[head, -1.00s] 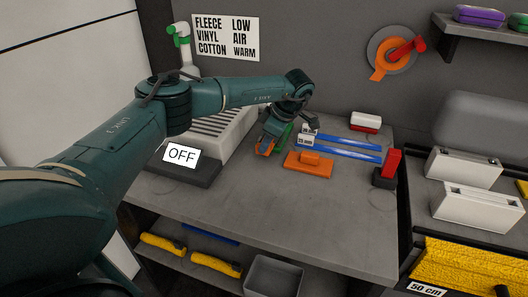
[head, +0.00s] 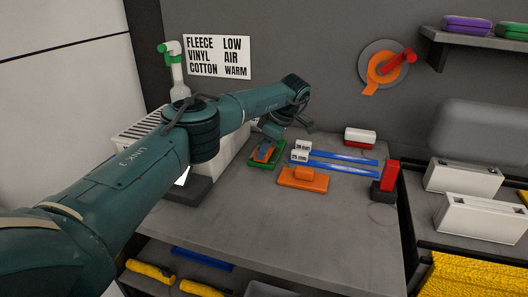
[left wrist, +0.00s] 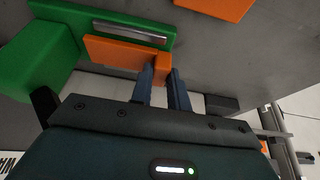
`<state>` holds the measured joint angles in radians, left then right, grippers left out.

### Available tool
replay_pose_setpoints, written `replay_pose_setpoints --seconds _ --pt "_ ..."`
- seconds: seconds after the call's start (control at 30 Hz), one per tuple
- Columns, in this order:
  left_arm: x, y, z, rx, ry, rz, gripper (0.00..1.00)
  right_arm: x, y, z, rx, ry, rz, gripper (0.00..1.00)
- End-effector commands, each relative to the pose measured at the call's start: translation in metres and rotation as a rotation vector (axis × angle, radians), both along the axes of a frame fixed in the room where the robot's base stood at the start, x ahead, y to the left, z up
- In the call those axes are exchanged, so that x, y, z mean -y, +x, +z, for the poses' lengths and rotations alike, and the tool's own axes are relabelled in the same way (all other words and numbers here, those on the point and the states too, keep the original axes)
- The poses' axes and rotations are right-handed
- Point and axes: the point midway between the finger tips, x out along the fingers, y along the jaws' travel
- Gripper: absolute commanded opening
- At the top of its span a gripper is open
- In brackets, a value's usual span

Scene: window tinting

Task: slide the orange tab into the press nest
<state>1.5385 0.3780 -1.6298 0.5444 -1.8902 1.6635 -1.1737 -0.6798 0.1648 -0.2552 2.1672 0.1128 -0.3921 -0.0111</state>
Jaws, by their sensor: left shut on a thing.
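My left gripper (head: 268,147) is shut on the orange tab (head: 263,153) at the back of the table, left of centre. In the left wrist view, the fingertips (left wrist: 162,72) pinch the right end of the orange tab (left wrist: 115,52). The green fixture, which looks like the press nest (left wrist: 30,62), lies right beside the tab and has a metal strip along its back wall. It also shows under the gripper in the head view (head: 254,161). I cannot tell whether the tab is fully seated. My right gripper is out of view.
An orange block with a raised grip (head: 303,178) sits right of the nest. Blue strips with white tags (head: 345,164) lie behind it, and a red-topped black stand (head: 389,178) is at right. The front of the table is clear.

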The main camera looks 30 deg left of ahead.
Motion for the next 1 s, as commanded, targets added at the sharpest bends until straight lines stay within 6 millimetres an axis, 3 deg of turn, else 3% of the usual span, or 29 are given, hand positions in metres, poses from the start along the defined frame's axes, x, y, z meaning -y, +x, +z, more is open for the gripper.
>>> replay_pose_setpoints --seconds 0.57,0.6,0.87,1.0 --pt "0.0003 -0.0001 -0.0058 0.0 0.0 0.0 0.0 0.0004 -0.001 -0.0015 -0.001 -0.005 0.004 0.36" --pt "0.0004 -0.0001 -0.0051 0.0 0.0 0.0 0.2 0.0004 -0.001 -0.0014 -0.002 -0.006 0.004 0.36" --pt "0.0003 0.0 -0.005 0.0 0.0 0.0 0.42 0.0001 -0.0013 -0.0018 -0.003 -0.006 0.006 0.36" --pt "0.0003 0.0 -0.0049 0.0 0.0 0.0 0.42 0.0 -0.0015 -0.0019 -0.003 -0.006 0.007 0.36"
